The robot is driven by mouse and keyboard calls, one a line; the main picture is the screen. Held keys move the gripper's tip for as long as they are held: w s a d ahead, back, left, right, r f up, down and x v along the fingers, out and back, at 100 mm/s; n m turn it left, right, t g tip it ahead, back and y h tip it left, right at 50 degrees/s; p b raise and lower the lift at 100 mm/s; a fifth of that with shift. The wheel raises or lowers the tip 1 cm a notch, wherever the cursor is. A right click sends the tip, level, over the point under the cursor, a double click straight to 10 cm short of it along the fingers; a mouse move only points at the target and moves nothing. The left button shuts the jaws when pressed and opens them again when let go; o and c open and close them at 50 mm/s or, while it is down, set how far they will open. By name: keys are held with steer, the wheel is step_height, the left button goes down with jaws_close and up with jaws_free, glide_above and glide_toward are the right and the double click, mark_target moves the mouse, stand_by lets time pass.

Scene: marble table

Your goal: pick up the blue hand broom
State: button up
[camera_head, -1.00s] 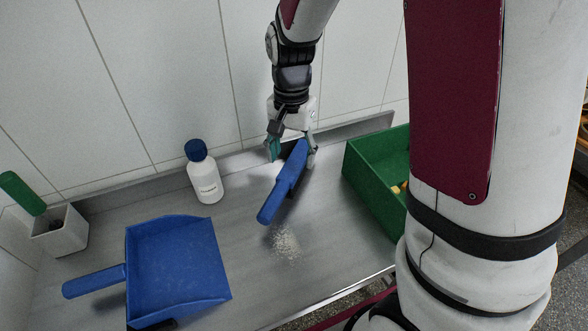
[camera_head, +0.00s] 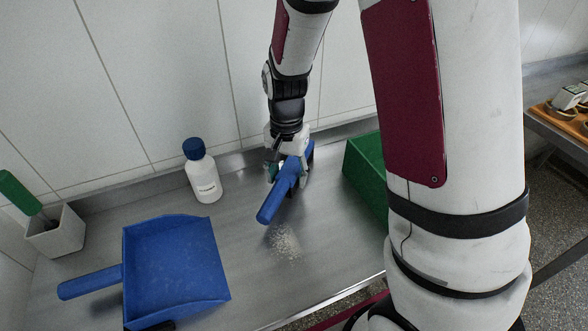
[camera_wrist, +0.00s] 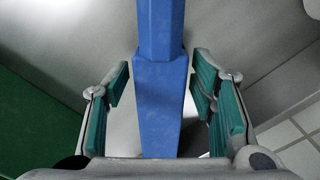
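The blue hand broom (camera_head: 279,193) lies on the metal table, its handle pointing to the front left in the head view. In the wrist view the broom (camera_wrist: 158,95) runs down the middle between the finger pads, with a gap on each side. My gripper (camera_head: 287,176) is lowered over the broom's back end, fingers straddling it. In the wrist view my gripper (camera_wrist: 163,105) is open and the pads do not touch the broom. The bristles are hidden.
A blue dustpan (camera_head: 175,265) is at front left, and a white bottle (camera_head: 204,180) with a blue cap stands behind it. A green bin (camera_head: 366,170) is close on the right. A pile of pale crumbs (camera_head: 285,243) lies before the broom. The wall is close behind.

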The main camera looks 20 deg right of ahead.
mark_target(288, 172)
jaws_close()
step_height(288, 172, up, 10)
steer(key=shift+r+p, duration=0.1)
steer(key=shift+p, duration=0.6)
